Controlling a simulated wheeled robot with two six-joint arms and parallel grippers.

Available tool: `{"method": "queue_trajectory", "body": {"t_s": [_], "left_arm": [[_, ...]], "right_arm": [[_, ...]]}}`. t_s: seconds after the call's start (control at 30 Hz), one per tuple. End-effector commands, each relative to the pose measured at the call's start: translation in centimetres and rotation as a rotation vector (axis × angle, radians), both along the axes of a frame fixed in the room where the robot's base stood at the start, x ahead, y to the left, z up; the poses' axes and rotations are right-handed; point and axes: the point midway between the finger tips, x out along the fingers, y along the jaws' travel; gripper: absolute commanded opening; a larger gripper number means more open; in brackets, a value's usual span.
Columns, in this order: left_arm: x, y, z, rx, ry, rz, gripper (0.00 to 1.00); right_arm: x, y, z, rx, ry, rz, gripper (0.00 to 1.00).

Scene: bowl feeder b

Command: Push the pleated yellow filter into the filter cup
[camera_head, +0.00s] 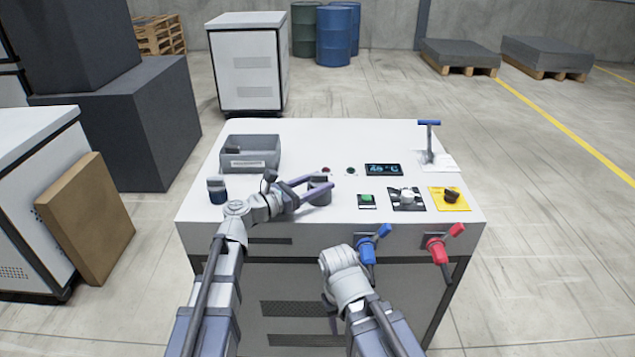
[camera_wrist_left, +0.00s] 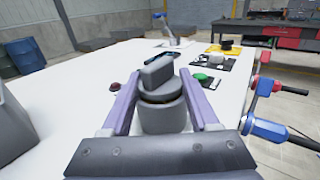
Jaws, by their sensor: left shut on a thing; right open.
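My left gripper (camera_head: 318,190) is shut on a grey cylindrical part with a flat upright grip on top, over the white machine top. The left wrist view shows this grey part (camera_wrist_left: 160,108) between the two purple fingers (camera_wrist_left: 160,112), with a dark band under its grip. I cannot tell if it is the filter cup. A dark blue cup-like part (camera_head: 217,194) with a grey top stands at the left of the machine top. I cannot make out a pleated yellow filter. My right gripper (camera_head: 332,318) is low before the machine front, empty; its fingers are hard to see.
A grey bin (camera_head: 250,165) stands at the back left of the machine top (camera_head: 300,140). To the right are a display (camera_head: 384,170), a green button (camera_head: 367,198), knobs and a blue-handled lever (camera_head: 429,125). Blue (camera_head: 368,250) and red (camera_head: 438,250) valve handles stick out in front.

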Motion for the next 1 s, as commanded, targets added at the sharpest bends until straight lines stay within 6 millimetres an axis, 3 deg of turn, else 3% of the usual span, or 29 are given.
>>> {"method": "queue_trajectory", "body": {"t_s": [1.0], "left_arm": [[0.1, 0.0, 3.3, -0.003, -0.001, 0.001, 0.03]], "right_arm": [[0.0, 0.0, 3.3, 0.000, 0.000, 0.000, 0.50]]}}
